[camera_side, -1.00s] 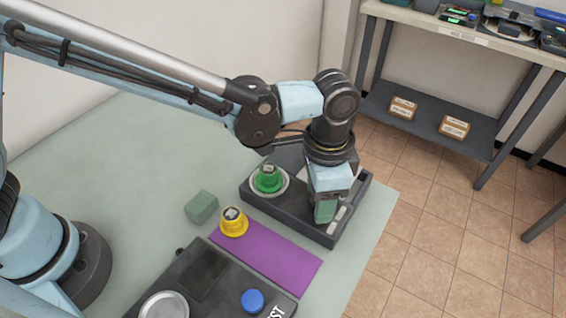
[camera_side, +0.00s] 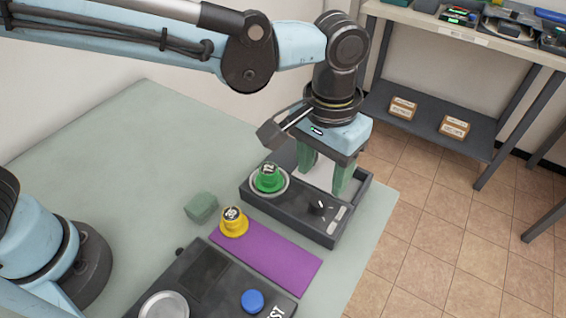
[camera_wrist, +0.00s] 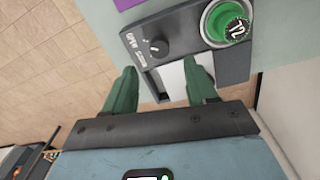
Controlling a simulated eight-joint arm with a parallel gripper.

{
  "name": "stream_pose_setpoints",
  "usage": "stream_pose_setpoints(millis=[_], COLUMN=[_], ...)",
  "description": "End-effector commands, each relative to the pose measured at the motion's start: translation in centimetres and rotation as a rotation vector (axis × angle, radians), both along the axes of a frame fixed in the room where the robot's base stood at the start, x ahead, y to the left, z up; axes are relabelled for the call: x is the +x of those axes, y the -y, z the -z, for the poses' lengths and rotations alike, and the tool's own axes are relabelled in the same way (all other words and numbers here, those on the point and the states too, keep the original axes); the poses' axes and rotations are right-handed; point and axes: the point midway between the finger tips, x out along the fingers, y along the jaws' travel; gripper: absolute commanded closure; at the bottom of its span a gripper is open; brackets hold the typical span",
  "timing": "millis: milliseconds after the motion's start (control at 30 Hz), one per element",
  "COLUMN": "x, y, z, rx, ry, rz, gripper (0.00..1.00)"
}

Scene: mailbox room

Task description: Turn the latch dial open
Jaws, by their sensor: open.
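The latch dial (camera_side: 317,207) is a small black knob with a white mark, on the front right of a dark grey box (camera_side: 285,217). In the wrist view the dial (camera_wrist: 160,45) sits beside the printed word OPEN and a second label too small to read surely. Which label its mark meets I cannot tell. My gripper (camera_side: 325,182) is above the box, behind the dial and apart from it. Its two green fingers are spread and empty; they also frame the lower part of the wrist view (camera_wrist: 160,72).
A green round piece (camera_side: 268,178) stands on a silver disc on the box's left. A yellow piece (camera_side: 233,222) stands on a purple mat (camera_side: 270,257). A green block (camera_side: 201,207) and a dark device with a blue button (camera_side: 252,301) are nearby. The left table is clear.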

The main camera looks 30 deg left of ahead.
Motion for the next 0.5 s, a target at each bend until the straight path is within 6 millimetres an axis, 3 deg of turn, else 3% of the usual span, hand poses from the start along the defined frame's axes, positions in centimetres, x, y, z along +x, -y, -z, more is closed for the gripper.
stream_pose_setpoints(millis=[300,500], x=[0.0,0.9], y=[-0.3,-4.1], z=[-5.8,-6.3], rx=[-0.001,-0.04], ry=[0.002,0.057], rz=[-0.001,-0.024], gripper=[0.43,0.43])
